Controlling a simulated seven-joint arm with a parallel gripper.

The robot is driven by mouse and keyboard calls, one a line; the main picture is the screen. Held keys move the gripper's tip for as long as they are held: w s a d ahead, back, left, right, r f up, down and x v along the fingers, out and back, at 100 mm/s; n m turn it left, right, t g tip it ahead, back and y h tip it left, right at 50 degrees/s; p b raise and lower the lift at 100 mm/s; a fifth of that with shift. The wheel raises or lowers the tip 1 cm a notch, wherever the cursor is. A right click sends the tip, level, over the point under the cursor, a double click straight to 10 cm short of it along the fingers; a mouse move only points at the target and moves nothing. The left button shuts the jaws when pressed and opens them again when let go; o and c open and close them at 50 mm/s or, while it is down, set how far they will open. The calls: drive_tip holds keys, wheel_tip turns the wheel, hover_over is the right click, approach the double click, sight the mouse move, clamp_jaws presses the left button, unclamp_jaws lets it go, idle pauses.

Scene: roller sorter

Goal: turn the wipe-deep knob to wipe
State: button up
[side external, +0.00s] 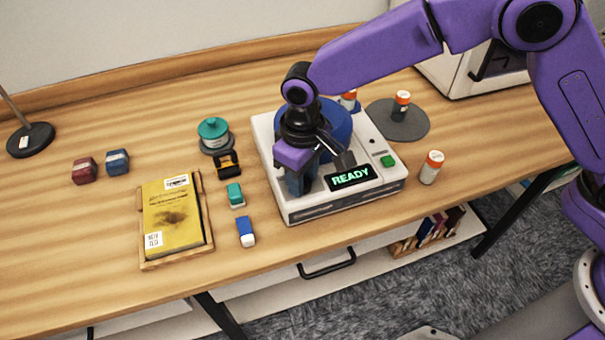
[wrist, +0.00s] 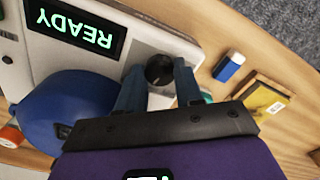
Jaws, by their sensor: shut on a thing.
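The wipe-deep knob (wrist: 159,70) is a dark round knob on the top face of a white machine (wrist: 140,38). In the wrist view it sits between the two fingertips of my gripper (wrist: 160,76), which is shut on it. In the side view my gripper (side external: 300,180) points down at the machine's front left (side external: 310,210) and hides the knob. The machine's display (side external: 351,177) reads READY in green. Any marks around the knob cannot be read.
A blue round part (side external: 336,124) and a green button (side external: 388,161) are on the machine. An orange-capped bottle (side external: 432,167) stands to its right.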

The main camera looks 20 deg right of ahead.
drive_tip(key=n, duration=0.5)
drive_tip(key=shift+n, duration=0.3)
drive_tip(key=n, duration=0.5)
drive_tip(key=shift+n, duration=0.3)
drive_tip(key=o, duration=1)
drive_tip(key=shift+o, duration=0.2)
wheel_tip(320, 180, up, 18)
drive_tip(key=shift+f, duration=0.25)
drive_tip(key=s+d+f+m, duration=0.2)
drive_tip(key=s+d, duration=0.5)
drive_tip(key=d, duration=0.4)
drive_tip(key=s+d+f+m, duration=0.1)
drive_tip(key=s+d+f, duration=0.2)
drive_tip(key=s+d, duration=0.5)
drive_tip(key=s+d+f+m, duration=0.2)
drive_tip(key=s+d, duration=0.6)
drive_tip(key=d, duration=0.7)
drive_tip(key=shift+f+m, duration=0.15)
drive_tip(key=shift+m, duration=0.15)
